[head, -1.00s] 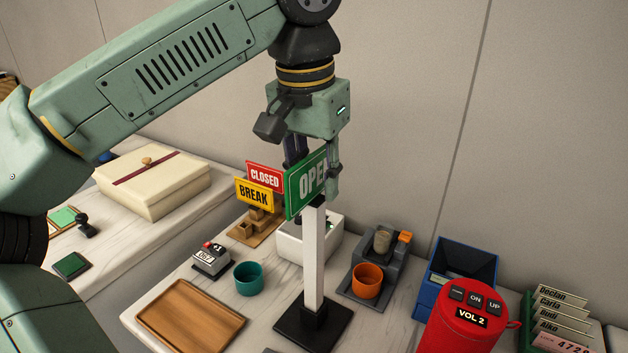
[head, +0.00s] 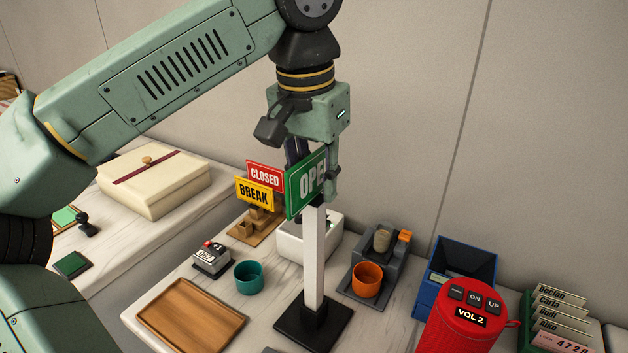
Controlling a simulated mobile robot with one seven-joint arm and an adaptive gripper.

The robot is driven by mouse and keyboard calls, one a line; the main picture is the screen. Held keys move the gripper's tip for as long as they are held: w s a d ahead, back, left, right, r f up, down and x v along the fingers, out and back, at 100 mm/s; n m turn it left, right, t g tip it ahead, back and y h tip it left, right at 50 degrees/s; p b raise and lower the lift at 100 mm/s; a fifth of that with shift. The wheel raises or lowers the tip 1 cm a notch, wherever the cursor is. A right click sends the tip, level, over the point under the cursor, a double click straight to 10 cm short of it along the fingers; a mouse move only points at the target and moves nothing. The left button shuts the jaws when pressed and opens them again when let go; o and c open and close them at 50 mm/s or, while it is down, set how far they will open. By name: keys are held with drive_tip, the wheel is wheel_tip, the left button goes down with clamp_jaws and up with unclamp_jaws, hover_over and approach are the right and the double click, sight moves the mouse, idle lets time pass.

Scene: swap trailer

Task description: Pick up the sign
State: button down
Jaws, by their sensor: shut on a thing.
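A green sign (head: 305,184) reading OPEN stands at the top of a white post (head: 313,262) with a black square base (head: 313,325) on the table. My gripper (head: 318,188) is shut on the green sign from above, one finger showing at its right edge and the other partly hidden behind it. The sign looks upright at the post's top; I cannot tell whether it is clear of its holder. A red CLOSED sign (head: 265,175) and a yellow BREAK sign (head: 254,195) stand in a wooden rack (head: 245,231) behind on the left.
A wooden tray (head: 192,316), teal cup (head: 248,278) and counter (head: 211,259) lie left of the post. An orange cup (head: 366,280), blue bin (head: 462,263) and red speaker (head: 463,325) are on the right. A white box (head: 300,250) stands behind the post.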

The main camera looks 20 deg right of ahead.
drive_tip(key=shift+r, duration=0.15)
wheel_tip(320, 180, up, 10)
drive_tip(key=shift+r+p, duration=0.15)
drive_tip(key=shift+p, duration=0.15)
idle(0.4)
drive_tip(key=shift+w, duration=0.1)
